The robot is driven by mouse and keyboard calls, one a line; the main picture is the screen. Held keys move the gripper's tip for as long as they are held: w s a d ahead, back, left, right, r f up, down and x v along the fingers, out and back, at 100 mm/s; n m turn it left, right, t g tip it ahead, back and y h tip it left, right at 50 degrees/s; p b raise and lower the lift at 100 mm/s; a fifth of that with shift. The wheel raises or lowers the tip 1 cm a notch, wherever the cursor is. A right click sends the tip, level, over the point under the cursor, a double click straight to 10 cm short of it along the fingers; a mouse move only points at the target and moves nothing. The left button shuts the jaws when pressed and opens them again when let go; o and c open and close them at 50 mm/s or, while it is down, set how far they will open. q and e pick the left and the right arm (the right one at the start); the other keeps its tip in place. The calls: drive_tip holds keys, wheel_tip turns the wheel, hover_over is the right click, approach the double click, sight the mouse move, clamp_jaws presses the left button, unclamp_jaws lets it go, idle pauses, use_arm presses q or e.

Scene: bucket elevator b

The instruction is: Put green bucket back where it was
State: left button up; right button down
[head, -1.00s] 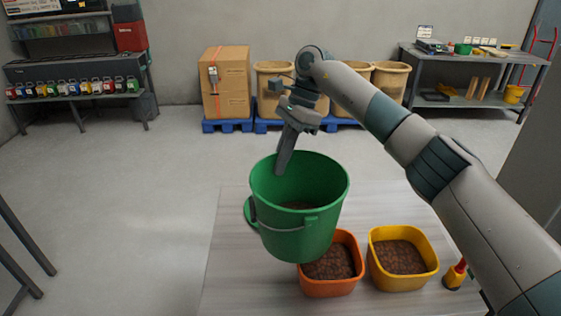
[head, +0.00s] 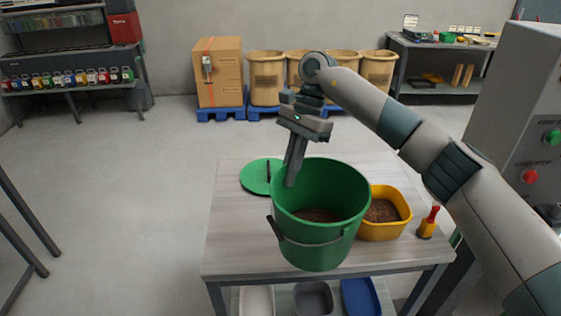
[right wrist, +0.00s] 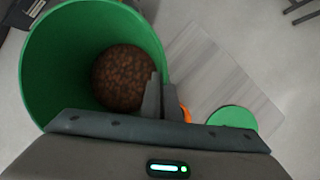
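The green bucket (head: 318,230) is upright over the front of the table, with brown granular material (head: 316,215) inside. My right gripper (head: 292,170) is shut on its far left rim, one finger inside the wall. In the right wrist view the fingers (right wrist: 163,98) pinch the rim of the bucket (right wrist: 60,55). The bucket appears held above the table; its base hides the tabletop there. A green lid (head: 258,177) lies flat on the table behind the bucket, and it also shows in the right wrist view (right wrist: 232,117). My left gripper is not in view.
A yellow tub (head: 385,230) of brown material stands right of the bucket. An orange tub (right wrist: 186,115) is mostly hidden. A red-and-yellow tool (head: 428,224) stands at the table's right. A grey control cabinet (head: 525,110) rises at right. The table's left side (head: 228,230) is clear.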

drive_tip(key=s+d+f+n+h, duration=0.1)
drive_tip(key=s+d+f+n, duration=0.2)
drive_tip(key=s+d, duration=0.2)
drive_tip(key=s+d+f+n+h+b, duration=0.1)
drive_tip(key=s+d+f+n, duration=0.3)
drive_tip(key=s, duration=0.5)
drive_tip(key=s+d+f+n+g+h+b, duration=0.1)
drive_tip(key=s+d+f+n+h, duration=0.1)
drive_tip(key=s+d, duration=0.5)
wheel_tip(320, 180, down, 2)
drive_tip(key=shift+f+n, duration=0.2)
drive_tip(key=shift+n, duration=0.7)
